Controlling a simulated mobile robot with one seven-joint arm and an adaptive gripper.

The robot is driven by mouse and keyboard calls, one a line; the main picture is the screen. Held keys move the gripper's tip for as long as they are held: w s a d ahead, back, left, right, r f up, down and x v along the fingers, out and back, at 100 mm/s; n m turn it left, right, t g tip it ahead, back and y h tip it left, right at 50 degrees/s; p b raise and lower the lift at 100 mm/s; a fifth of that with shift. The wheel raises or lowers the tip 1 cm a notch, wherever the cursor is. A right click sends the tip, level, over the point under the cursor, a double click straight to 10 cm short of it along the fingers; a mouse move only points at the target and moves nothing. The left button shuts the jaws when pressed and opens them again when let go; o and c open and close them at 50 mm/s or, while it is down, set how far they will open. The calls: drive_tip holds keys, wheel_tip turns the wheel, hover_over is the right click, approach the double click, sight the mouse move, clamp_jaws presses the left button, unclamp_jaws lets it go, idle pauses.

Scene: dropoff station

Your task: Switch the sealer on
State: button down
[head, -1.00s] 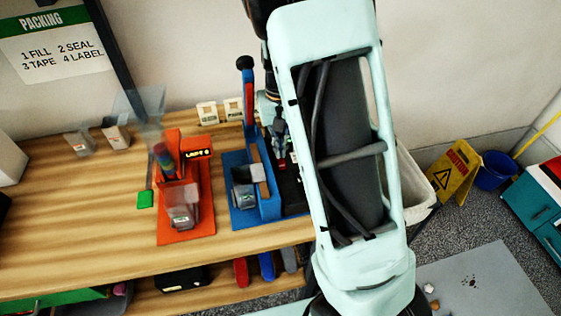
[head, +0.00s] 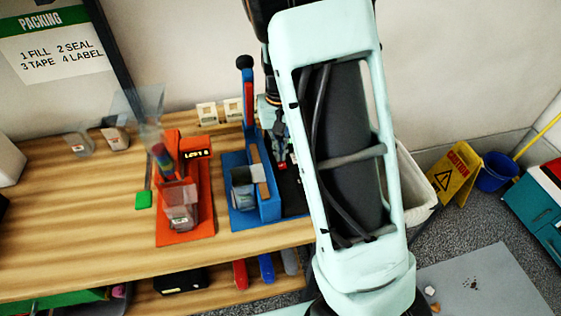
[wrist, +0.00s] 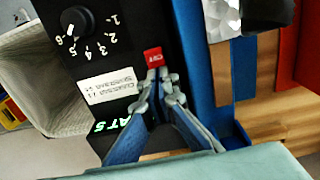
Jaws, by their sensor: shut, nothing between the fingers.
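The sealer is a blue machine (head: 266,208) on the wooden bench, with a raised lever (head: 248,95) with a black knob. Its black control panel (wrist: 118,20) has a dial (wrist: 76,21) numbered up to 6, a white label and green lit letters. A small red switch (wrist: 153,58) with white marking sits on the panel. I cannot read the marking surely. My gripper (wrist: 163,80) is shut and empty, its fingertips right at the switch's near edge; I cannot tell whether they touch it. In the head view my gripper (head: 281,140) is over the panel, partly behind my arm.
White cards (head: 208,113) stand behind. A green-ended tool (head: 144,200) lies further left. A pale bin (head: 415,185) and a yellow caution sign (head: 455,172) stand right of the bench.

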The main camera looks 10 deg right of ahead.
drive_tip(key=shift+r+p, duration=2.5)
drive_tip(key=shift+r, duration=1)
